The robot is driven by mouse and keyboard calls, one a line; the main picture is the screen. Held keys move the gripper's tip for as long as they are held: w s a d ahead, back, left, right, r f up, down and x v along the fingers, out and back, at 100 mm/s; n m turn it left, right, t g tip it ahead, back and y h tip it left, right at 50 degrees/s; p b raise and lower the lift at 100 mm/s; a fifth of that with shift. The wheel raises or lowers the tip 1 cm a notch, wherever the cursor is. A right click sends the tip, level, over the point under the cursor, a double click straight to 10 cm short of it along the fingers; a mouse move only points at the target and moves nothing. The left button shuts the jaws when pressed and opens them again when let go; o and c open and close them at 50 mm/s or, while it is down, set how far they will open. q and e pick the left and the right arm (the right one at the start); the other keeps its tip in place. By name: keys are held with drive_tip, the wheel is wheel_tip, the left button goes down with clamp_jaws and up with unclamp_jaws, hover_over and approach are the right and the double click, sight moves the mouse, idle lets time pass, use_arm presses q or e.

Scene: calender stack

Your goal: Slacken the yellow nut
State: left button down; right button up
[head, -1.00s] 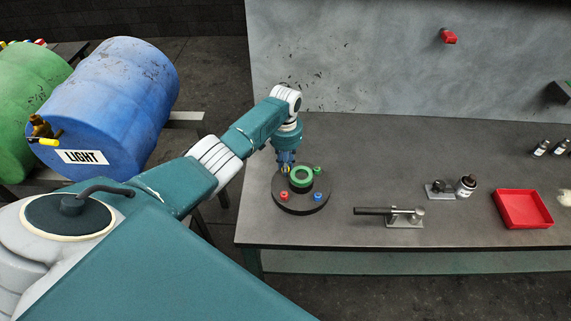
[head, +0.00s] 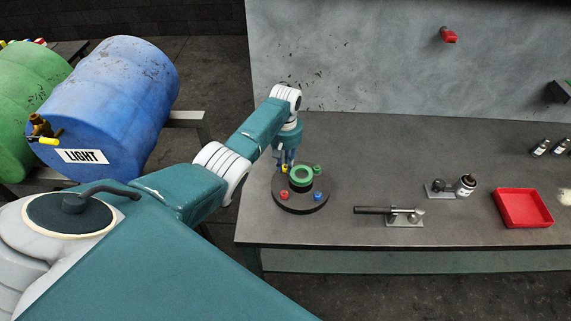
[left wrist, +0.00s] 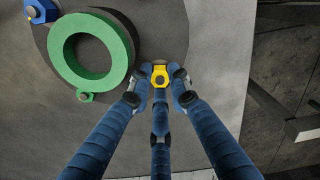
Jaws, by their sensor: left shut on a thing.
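A dark round plate (head: 300,206) lies on the grey bench, with a green ring (head: 309,179) at its middle and small coloured nuts around it. The yellow nut (head: 284,168) is on the plate's far left side, partly covered by my left gripper (head: 288,160), which reaches down from above. In the left wrist view, the yellow nut (left wrist: 160,76) sits between the fingertips of my left gripper (left wrist: 160,90), which is shut on it. The green ring (left wrist: 56,48) is beside it. A red nut (head: 284,195), a blue nut (head: 318,196) and a green nut (head: 318,170) stand apart. My right gripper is out of view.
On the bench right of the plate are a clamp with a dark handle (head: 374,210), a metal fixture (head: 440,189) and a red tray (head: 523,209). The bench behind the plate is clear.

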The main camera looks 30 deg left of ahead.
sight(285, 167)
use_arm(q)
drive_tip(key=shift+w+r+n, duration=0.1)
drive_tip(key=shift+n, duration=0.4)
drive_tip(key=c, duration=1.6)
unclamp_jaws()
drive_tip(key=shift+r, duration=3.95)
